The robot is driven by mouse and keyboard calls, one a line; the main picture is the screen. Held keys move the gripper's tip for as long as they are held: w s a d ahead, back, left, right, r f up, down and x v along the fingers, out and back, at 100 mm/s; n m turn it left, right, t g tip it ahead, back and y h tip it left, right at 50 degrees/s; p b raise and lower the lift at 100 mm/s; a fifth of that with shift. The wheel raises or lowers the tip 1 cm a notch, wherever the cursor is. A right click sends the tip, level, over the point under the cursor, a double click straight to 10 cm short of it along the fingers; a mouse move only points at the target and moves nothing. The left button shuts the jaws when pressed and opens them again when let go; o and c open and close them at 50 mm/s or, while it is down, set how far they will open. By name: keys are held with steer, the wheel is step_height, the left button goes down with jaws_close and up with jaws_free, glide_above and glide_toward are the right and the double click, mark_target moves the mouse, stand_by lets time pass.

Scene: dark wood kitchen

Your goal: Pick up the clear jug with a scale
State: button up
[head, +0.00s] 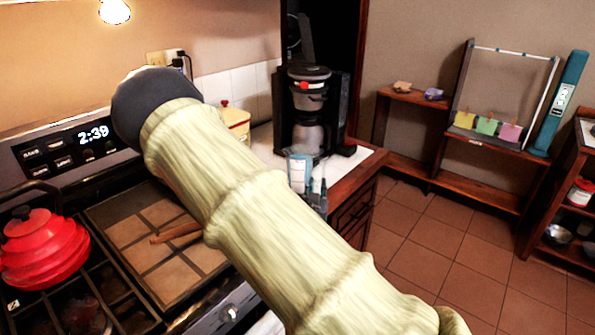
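A clear, bluish container (299,168), which looks like the clear jug, stands near the front of the counter, before the coffee maker. Any scale marks are too small to make out. Slim dark parts, seemingly my gripper (317,194), show just in front of its lower right side. My pale, ribbed arm crosses the middle of the view and hides the rest of the gripper and some of the counter. I cannot tell whether the fingers are open or touch the jug.
A black coffee maker (312,108) stands close behind the jug. A cream and red canister (236,122) is to its left. The stove holds a red pot (42,248) and wooden sticks (176,233). Shelves (484,148) stand at the back right, with open tiled floor (445,255) before them.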

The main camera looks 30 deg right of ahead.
mark_target(324, 171)
steer(key=shift+w+d+r, duration=0.25)
steer(key=shift+d+r, duration=0.05)
steer(key=shift+d, duration=0.05)
steer(key=shift+w+d+r+p, duration=0.1)
steer(key=shift+d+r+p, duration=0.15)
steer(key=shift+d, duration=0.25)
steer(key=shift+w+d+r+p, duration=0.1)
steer(key=shift+d+r+p, duration=0.15)
steer(key=shift+d, duration=0.25)
steer(key=shift+w+d+f, duration=0.3)
steer(key=shift+w, duration=0.2)
steer(key=shift+w+d+f, duration=0.25)
steer(key=shift+w, duration=0.2)
steer(key=shift+w+d+f, duration=0.1)
steer(key=shift+w+f, duration=0.05)
steer(key=shift+w, duration=0.2)
steer(key=shift+d+r+p, duration=0.1)
steer(key=shift+r+p, duration=0.15)
steer(key=shift+p, duration=0.05)
steer(key=p+x, duration=0.2)
steer(key=x, duration=0.2)
steer(key=shift+w+d+r, duration=0.1)
steer(key=shift+w+d, duration=0.05)
steer(key=shift+r, duration=0.1)
